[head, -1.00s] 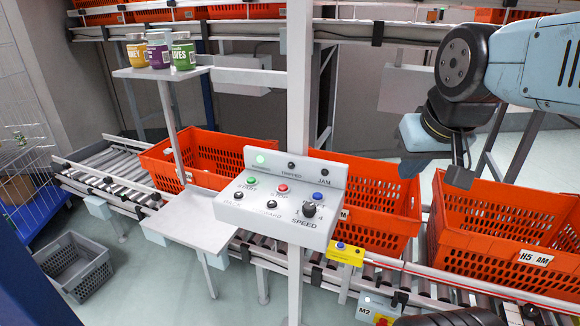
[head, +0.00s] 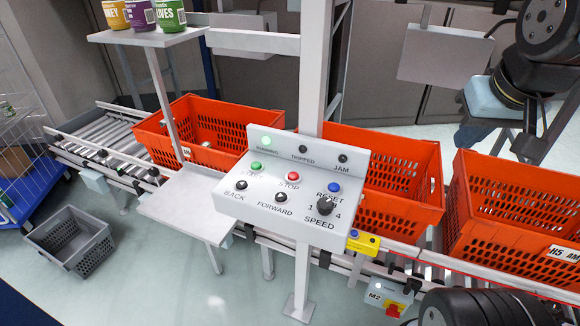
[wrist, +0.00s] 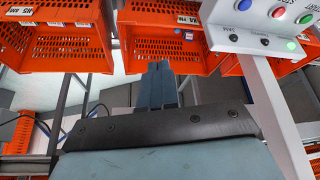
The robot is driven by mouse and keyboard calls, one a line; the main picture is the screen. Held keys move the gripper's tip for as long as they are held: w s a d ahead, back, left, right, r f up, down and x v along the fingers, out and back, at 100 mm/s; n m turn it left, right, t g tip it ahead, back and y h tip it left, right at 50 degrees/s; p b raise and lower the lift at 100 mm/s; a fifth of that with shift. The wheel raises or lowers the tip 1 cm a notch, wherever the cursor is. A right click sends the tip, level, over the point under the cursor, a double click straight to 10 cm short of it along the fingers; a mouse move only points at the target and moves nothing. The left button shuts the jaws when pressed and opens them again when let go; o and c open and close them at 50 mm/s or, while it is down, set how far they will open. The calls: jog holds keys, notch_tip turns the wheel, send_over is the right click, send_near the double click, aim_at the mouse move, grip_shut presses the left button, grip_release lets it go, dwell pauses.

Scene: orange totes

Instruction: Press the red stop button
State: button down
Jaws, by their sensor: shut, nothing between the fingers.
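The red stop button (head: 292,176) sits on the sloped top of a white control panel (head: 228,203), between the green start button (head: 256,167) and the blue reset button (head: 333,187). My gripper (head: 524,150) is at the right of the head view, well apart from the panel. In the wrist view my gripper (wrist: 158,68) is shut and empty, its fingers pointing toward the orange totes. The panel (wrist: 230,40) shows there at the upper right, partly cut off by the frame edge. The green running light (head: 266,141) is lit.
Orange totes (head: 395,150) stand on a roller conveyor behind the panel. A white post rises behind it. A grey side table (head: 190,205) and a shelf with jars (head: 145,38) are at left. A grey crate (head: 70,240) lies on the floor. A yellow box (head: 363,243) sits right of the panel.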

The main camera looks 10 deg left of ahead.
jog(key=w+n, duration=0.2)
jog(key=n+t+h, duration=0.2)
jog(key=n+h, duration=0.4)
jog(key=n, duration=1)
send_over(290, 177)
notch_tip(290, 177, down, 7)
jog(key=shift+s, duration=0.2)
jog(key=shift+f, duration=4.35)
jog(key=shift+f, duration=0.1)
jog(key=shift+w+f, duration=0.15)
jog(key=shift+f, duration=0.15)
